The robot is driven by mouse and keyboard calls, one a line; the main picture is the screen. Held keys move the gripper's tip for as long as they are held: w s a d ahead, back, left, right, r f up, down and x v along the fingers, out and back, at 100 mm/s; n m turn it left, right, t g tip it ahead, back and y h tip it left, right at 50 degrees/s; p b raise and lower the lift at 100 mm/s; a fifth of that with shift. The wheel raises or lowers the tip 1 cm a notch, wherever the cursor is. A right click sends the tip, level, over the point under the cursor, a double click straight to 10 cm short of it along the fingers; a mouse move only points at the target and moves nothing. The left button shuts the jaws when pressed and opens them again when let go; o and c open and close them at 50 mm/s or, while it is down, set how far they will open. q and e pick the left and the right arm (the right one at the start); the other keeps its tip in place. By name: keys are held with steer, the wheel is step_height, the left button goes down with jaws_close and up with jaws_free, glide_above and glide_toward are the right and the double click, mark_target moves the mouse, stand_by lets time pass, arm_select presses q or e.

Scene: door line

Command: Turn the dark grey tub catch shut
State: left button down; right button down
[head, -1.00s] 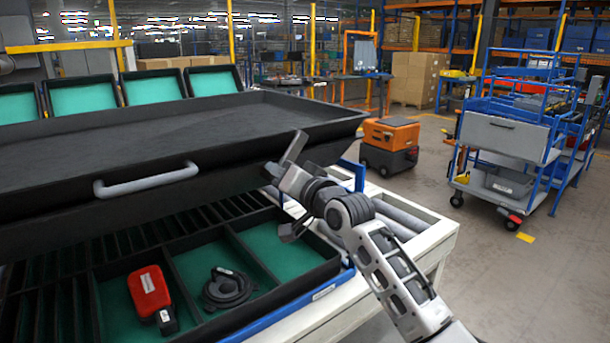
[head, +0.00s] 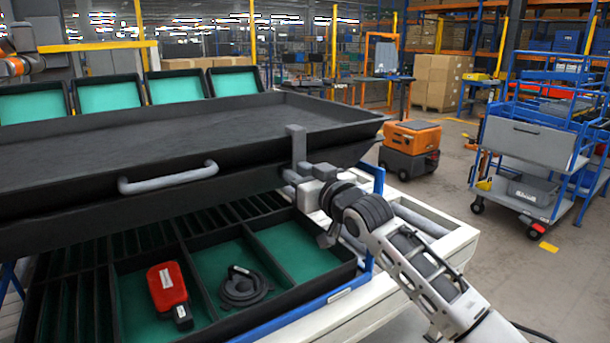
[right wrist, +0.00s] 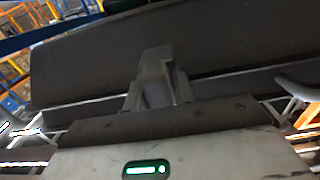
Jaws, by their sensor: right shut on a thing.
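The large black tub (head: 100,160), with a pale grey bar handle (head: 168,178) on its front, sits above the compartment tray. My right gripper (head: 303,172) is at the tub's near right corner, shut on the dark grey catch (head: 297,143). The catch stands about upright against the tub's side; its lower part is hidden by the fingers. In the right wrist view, the fingers (right wrist: 157,88) reach to the dark tub wall (right wrist: 225,50), and catch and fingers are hard to tell apart. My left gripper is out of view.
Below, the black tray with green compartments (head: 295,250) holds a red device (head: 167,287) and a coiled black item (head: 243,285). A white-framed table edge (head: 440,240) runs close under my right arm. An orange and black case (head: 410,150) and blue carts stand beyond on open floor.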

stand_by(0.5)
steer(key=c, duration=1.3)
jaws_free()
steer(key=b+v, duration=0.1)
steer(key=v, duration=1.5)
steer(key=shift+a+b, duration=0.1)
steer(key=shift+b, duration=0.25)
steer(key=shift+f, duration=0.1)
steer(key=s+f+m+h, duration=0.1)
steer(key=s+f+h, duration=0.15)
steer(key=f, duration=0.95)
steer(key=s+d+f+m+g+h, duration=0.1)
steer(key=s+d+f, duration=0.1)
steer(key=s+f, duration=0.5)
steer(key=s+d+f+m+g+h, duration=0.1)
steer(key=s+d+f+g, duration=0.1)
steer(key=s+f, duration=0.5)
steer(key=s+d+f+g+h, duration=0.1)
steer(key=s+d+f+h, duration=0.1)
steer(key=s+f, duration=0.6)
steer(key=shift+s+f+m+g, duration=0.1)
steer(key=shift+f+m+g, duration=0.25)
steer(key=shift+f, duration=0.3)
